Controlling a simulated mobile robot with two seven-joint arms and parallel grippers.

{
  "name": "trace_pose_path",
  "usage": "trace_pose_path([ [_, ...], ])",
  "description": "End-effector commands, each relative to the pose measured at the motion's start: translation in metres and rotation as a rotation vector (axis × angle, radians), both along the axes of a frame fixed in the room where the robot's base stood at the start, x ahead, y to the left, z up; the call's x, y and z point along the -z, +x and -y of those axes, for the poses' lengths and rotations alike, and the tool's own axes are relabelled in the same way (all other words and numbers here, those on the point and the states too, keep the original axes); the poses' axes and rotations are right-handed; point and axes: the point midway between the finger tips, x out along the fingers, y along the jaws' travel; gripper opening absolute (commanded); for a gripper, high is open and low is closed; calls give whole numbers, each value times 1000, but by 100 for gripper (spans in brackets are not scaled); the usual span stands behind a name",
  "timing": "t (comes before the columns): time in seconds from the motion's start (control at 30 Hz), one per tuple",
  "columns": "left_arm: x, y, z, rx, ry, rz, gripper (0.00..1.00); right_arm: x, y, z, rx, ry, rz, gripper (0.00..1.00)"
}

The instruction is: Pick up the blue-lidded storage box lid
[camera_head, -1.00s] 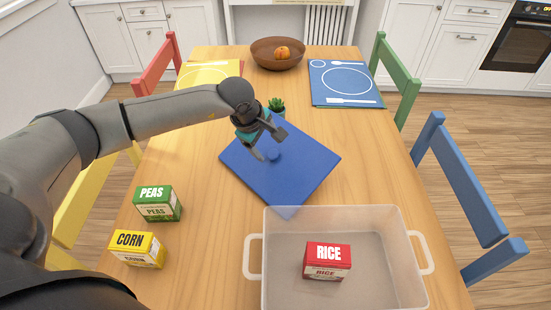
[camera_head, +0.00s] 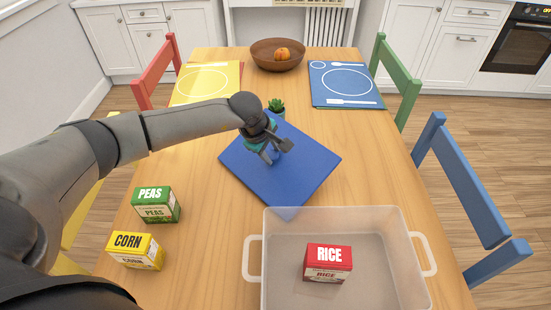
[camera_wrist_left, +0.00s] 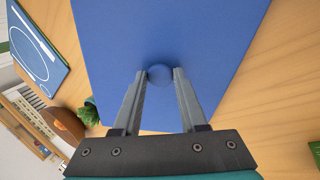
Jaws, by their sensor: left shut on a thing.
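The flat blue square lid (camera_head: 308,165) lies on the wooden table behind the clear box, turned so that a corner points at the box. My left gripper (camera_head: 270,157) is over the lid's middle, its fingers shut on the lid's round blue knob. In the left wrist view the knob (camera_wrist_left: 160,74) sits between the two fingertips, with the lid (camera_wrist_left: 185,30) spreading beneath. The clear storage box (camera_head: 404,262) is open and holds a red rice box (camera_head: 328,263). My right gripper is not in view.
A green peas box (camera_head: 156,205) and a yellow corn box (camera_head: 136,251) stand at the front left. A small plant (camera_head: 277,105) is close behind the lid. A brown bowl (camera_head: 277,62) and a blue placemat (camera_head: 343,86) are farther back.

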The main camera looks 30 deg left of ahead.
Motion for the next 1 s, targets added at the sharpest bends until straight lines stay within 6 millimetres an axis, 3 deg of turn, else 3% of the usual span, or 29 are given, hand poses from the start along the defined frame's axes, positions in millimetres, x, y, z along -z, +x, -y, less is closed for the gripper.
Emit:
trace_pose_path([
  [0.03,0,0,0,0,0,0,25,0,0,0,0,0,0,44],
  [0.27,0,0,0,0,0,0,0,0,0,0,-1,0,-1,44],
  [0.77,-4,1,0,0,0,3,0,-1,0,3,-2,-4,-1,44],
  [1.0,-32,1,0,1,1,4,0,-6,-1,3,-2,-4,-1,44],
])
